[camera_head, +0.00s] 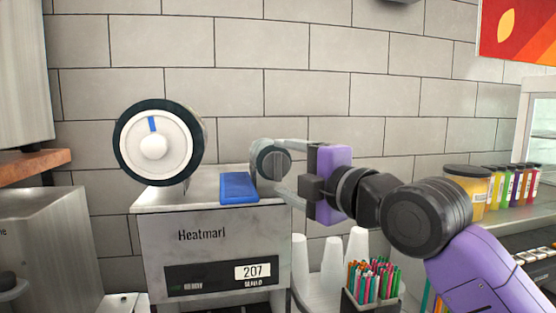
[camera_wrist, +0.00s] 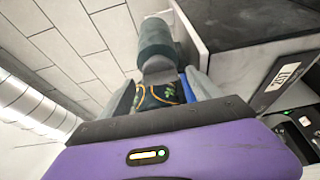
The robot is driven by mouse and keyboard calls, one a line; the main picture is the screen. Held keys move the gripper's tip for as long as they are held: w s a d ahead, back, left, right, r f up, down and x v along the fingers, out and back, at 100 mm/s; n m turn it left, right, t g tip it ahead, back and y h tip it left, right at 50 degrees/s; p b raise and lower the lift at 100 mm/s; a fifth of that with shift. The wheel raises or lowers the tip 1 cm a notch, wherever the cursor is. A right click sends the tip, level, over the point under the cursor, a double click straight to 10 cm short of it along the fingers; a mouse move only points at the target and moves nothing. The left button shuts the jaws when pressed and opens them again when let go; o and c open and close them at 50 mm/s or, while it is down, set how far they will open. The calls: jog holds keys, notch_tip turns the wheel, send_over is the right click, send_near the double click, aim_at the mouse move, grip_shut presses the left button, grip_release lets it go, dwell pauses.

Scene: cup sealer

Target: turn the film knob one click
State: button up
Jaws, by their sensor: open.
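A short grey cylinder with a dark round end (camera_head: 268,158), which looks like the film knob, sits above the right side of the sealer (camera_head: 215,236). A dark grey-green cylinder (camera_wrist: 156,42), which seems to be the same part, shows ahead of the fingers in the wrist view. My gripper (camera_head: 278,168) comes in from the right, open, with one finger above and one below the knob's right side. I cannot tell whether the fingers touch it. A large film roll (camera_head: 154,147) with a black rim, white face and blue mark at the top stands at the left.
A blue block (camera_head: 238,188) lies on the sealer's top, left of my gripper. Below my arm are white cups (camera_head: 333,262) and a holder of colored straws (camera_head: 372,282). Jars (camera_head: 467,184) stand on the right. A tiled wall (camera_head: 260,45) is behind.

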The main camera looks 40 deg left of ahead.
aim_at(272, 162)
jog(key=shift+p+x, duration=0.4)
jog(key=shift+x, duration=1)
jog(key=c, duration=1.4)
jog(key=shift+f, duration=0.1)
jog(key=shift+b, duration=0.35)
